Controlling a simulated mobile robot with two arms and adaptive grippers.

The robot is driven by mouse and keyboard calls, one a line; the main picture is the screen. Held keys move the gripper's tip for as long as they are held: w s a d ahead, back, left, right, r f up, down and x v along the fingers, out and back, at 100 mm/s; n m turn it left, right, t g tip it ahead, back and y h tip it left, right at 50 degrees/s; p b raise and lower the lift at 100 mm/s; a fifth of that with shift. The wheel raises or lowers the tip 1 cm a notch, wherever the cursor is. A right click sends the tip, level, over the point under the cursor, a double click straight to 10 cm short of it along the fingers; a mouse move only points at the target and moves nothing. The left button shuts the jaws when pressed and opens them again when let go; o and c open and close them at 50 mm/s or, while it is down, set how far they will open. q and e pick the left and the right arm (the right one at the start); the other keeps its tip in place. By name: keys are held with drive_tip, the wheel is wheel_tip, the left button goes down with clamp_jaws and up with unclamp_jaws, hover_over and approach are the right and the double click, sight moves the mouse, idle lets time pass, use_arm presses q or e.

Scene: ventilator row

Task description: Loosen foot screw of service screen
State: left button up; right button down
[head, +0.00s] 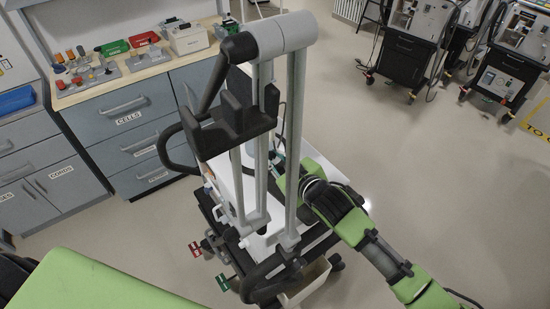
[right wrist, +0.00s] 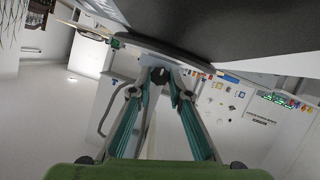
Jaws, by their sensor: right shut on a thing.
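In the right wrist view, the two teal-lined fingers of my right gripper (right wrist: 160,78) close on a small dark knob (right wrist: 160,75), which looks like the foot screw. A large dark panel (right wrist: 230,25), probably the service screen, hangs just above it. In the head view my right gripper (head: 279,164) reaches in from the right, behind the grey poles of a trolley. Its fingertips and the screw are mostly hidden there, and I cannot make out the screen's face. My left gripper is in neither view.
The trolley's grey poles (head: 293,140) and black bracket (head: 228,125) stand close in front of my right gripper. Red (head: 195,249) and green (head: 222,282) fittings stick out at its side. A drawer workbench (head: 130,120) stands behind left. Ventilator carts (head: 408,60) stand back right; floor between is clear.

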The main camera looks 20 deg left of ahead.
drive_tip(key=c, duration=1.9)
unclamp_jaws()
drive_tip(key=v, duration=1.2)
drive_tip(key=shift+s, duration=0.1)
drive_tip(key=shift+f, duration=0.1)
